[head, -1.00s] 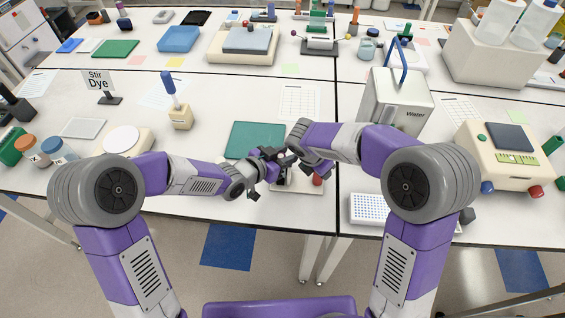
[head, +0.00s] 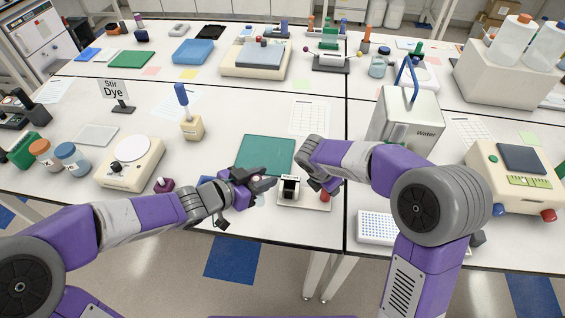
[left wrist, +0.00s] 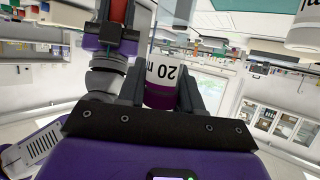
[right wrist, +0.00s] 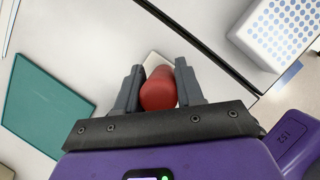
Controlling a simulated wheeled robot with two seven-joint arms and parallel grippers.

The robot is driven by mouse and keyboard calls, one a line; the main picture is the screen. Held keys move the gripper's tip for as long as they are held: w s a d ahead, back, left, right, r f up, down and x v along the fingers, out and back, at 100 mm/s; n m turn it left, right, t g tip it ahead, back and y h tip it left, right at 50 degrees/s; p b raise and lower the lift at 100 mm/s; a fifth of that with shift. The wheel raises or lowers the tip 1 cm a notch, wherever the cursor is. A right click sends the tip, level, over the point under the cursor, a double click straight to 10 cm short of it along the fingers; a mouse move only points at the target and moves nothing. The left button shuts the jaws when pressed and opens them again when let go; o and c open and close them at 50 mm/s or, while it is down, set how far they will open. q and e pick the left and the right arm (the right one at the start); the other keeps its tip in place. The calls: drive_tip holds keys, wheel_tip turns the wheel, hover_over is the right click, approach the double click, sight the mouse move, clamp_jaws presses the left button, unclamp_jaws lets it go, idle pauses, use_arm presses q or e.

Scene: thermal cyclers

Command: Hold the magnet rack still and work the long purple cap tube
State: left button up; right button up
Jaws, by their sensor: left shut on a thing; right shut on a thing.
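The magnet rack is a pale base (head: 300,204) with a black and white block (head: 290,188) on it and a red upright handle (head: 325,196) at its right end. My right gripper (head: 321,187) is shut on that red handle, which also fills the jaws in the right wrist view (right wrist: 158,90). My left gripper (head: 260,187) is just left of the rack and apart from the block. In the left wrist view, it is shut on the purple cap tube (left wrist: 165,72), with the purple cap (left wrist: 160,97) between the fingers and a white "20" label beside it. In the head view, the gripper mostly hides the tube.
A green mat (head: 265,155) lies behind the rack. A small purple object (head: 163,185) and a round-topped stirrer (head: 132,160) stand to the left. A blue-dotted white tray (head: 378,227) and a metal water bath (head: 405,118) are to the right. The table's front edge is close.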

use_arm(q)
drive_tip(key=s+a, duration=0.4)
drive_tip(key=a, duration=0.1)
drive_tip(key=shift+s, duration=0.3)
use_arm(e)
drive_tip(key=o, duration=1.2)
drive_tip(key=v, duration=1.2)
drive_tip(key=shift+d, duration=0.1)
